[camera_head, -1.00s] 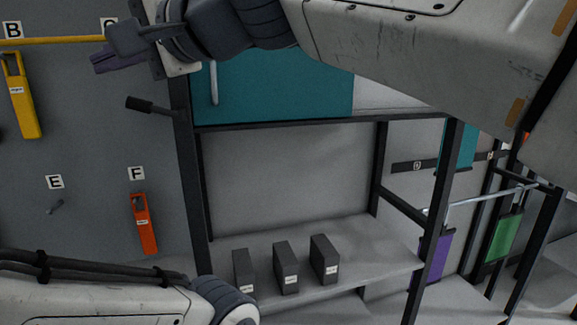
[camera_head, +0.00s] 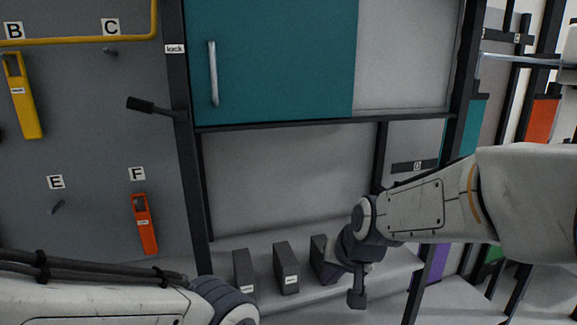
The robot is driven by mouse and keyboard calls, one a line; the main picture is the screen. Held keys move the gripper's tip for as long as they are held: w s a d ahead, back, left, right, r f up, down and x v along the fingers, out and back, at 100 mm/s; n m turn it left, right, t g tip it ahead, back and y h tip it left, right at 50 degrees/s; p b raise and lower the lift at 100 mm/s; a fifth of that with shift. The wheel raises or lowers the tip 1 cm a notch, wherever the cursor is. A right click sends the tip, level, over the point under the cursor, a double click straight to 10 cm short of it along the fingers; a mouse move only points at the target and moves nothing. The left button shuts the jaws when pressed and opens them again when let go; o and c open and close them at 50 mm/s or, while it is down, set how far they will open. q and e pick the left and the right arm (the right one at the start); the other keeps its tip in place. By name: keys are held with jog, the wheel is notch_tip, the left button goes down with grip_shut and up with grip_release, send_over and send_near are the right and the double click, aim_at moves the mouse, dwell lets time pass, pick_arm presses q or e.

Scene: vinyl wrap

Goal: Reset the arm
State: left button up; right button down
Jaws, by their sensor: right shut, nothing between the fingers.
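My right arm comes in from the right edge, and its gripper (camera_head: 357,299) points down in front of the shelf, over the rightmost dark box. Its fingers are together with nothing between them. My left arm (camera_head: 110,300) lies along the bottom left. Its gripper is outside the picture.
Several dark boxes (camera_head: 286,268) stand on the lower shelf (camera_head: 215,255). Above is a cabinet with a teal door (camera_head: 280,60) and handle (camera_head: 213,75). A black lever (camera_head: 150,105) juts from the left post. A yellow tool (camera_head: 22,95) and an orange tool (camera_head: 145,222) hang on the grey wall.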

jog(key=s+d+f+n+g+h, duration=0.2)
jog(key=s+d+f+g, duration=0.1)
jog(key=s+d+f, duration=0.8)
jog(key=s+a+f+n+g+b, duration=0.2)
jog(key=s+a+f+n+b, duration=0.2)
jog(key=s+a+n+b, duration=0.3)
jog(key=s+a+b, duration=0.4)
jog(key=s+a, duration=0.2)
jog(key=a, duration=0.1)
jog(key=shift+s+a+f+g+y, duration=0.2)
jog(key=shift+s+a+g+y, duration=0.05)
jog(key=shift+s+g+y, duration=0.05)
